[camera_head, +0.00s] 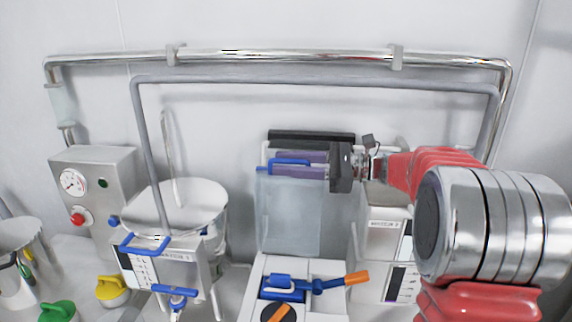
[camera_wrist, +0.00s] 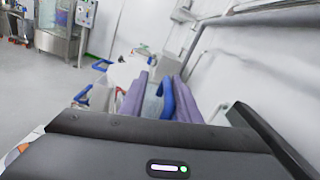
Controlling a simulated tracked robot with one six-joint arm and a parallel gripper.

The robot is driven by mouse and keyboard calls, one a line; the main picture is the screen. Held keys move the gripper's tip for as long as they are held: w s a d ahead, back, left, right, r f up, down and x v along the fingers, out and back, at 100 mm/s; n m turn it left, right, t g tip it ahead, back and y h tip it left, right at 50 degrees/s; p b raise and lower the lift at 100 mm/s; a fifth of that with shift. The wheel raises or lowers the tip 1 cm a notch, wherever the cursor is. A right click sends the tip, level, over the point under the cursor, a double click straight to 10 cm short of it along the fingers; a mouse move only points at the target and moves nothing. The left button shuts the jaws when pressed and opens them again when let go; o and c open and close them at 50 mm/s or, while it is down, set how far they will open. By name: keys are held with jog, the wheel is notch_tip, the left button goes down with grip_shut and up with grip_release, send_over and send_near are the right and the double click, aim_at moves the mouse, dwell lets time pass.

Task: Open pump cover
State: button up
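The pump (camera_head: 335,272) is a white unit at the lower middle of the head view, with a blue fitting and an orange-tipped lever (camera_head: 355,279). Its translucent cover (camera_head: 288,215) stands upright behind the blue fitting. A blue handle (camera_head: 289,161) is at the cover's top edge. My gripper (camera_head: 302,164) reaches in from the right at that edge. In the wrist view, its purple fingers (camera_wrist: 164,88) lie on both sides of the blue handle (camera_wrist: 168,98). A gap shows between the left finger and the handle; the handle is close to the right finger.
A white vessel (camera_head: 180,207) and a control box (camera_head: 165,268) stand left of the pump. A grey cabinet (camera_head: 97,195) with a gauge is farther left. Another box (camera_head: 382,240) stands to the right. Metal pipes (camera_head: 280,55) run along the wall above.

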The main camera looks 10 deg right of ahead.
jog(key=v, duration=1.3)
jog(key=shift+d, duration=0.2)
jog(key=shift+a, duration=0.15)
jog(key=s+a+f+n+g+h, duration=0.3)
jog(key=s+a+f+n+h, duration=0.35)
jog(key=s+a, duration=0.65)
jog(key=s+d+f+n+t+h, duration=0.2)
jog(key=s+f+n+t+h, duration=0.1)
jog(key=s+f+n+h, duration=0.6)
jog(key=s+n+h, duration=0.1)
jog(key=s+n, duration=0.2)
jog(key=s, duration=0.2)
jog(key=shift+d+f+h, duration=0.2)
jog(key=shift+d+h, duration=0.1)
jog(key=shift+h, duration=0.05)
jog(key=shift+c, duration=0.6)
